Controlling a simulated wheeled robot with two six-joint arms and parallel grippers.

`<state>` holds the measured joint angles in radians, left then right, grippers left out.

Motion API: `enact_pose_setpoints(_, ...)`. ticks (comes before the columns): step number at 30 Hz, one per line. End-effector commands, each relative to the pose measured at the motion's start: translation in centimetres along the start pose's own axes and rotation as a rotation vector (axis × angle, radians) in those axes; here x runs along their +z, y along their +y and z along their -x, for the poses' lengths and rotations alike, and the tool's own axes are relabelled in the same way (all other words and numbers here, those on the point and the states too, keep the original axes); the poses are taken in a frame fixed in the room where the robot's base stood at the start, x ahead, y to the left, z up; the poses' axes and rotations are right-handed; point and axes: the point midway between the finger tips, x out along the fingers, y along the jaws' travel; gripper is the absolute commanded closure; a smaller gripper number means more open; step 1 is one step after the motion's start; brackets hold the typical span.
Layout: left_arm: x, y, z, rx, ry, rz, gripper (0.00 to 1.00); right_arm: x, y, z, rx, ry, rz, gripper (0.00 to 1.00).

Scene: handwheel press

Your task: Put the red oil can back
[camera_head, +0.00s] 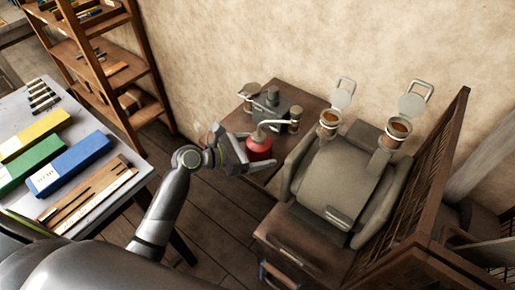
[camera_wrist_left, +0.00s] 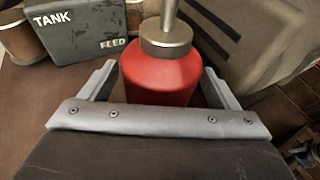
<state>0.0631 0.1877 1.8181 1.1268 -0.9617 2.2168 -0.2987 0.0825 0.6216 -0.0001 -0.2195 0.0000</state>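The red oil can (camera_head: 259,149) has a grey metal neck and a pale spout bending right in the head view. It stands upright between the fingers of my left gripper (camera_head: 247,157). In the left wrist view the can (camera_wrist_left: 160,78) fills the space between the fingertips of this gripper (camera_wrist_left: 160,75), which appear to touch it on both sides. Its base is partly hidden by the gripper body, so I cannot tell whether it rests on anything. My right gripper is not in view.
Behind the can, a small brown table (camera_head: 312,104) bears a dark box (camera_head: 272,107) labelled TANK and FEED, with cups beside it. A bulky grey machine (camera_head: 340,180) with two lidded cups is at right. A workbench (camera_head: 20,108) with coloured boxes is at left.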

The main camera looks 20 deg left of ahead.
Motion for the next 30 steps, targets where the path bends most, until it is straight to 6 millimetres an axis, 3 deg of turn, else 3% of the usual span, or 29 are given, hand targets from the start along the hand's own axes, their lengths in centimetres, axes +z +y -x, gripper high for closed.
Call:
enact_pose_setpoints(11,0.2,0.1,0.6,0.001,0.002,-0.001,0.17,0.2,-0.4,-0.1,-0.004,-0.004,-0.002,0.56)
enact_pose_setpoints(24,0.1,0.1,8.2,0.001,0.005,-0.005,0.17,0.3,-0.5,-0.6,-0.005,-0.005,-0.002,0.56)
enact_pose_setpoints(30,0.1,0.1,10.7,0.001,0.004,-0.002,0.17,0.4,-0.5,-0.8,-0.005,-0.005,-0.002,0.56)
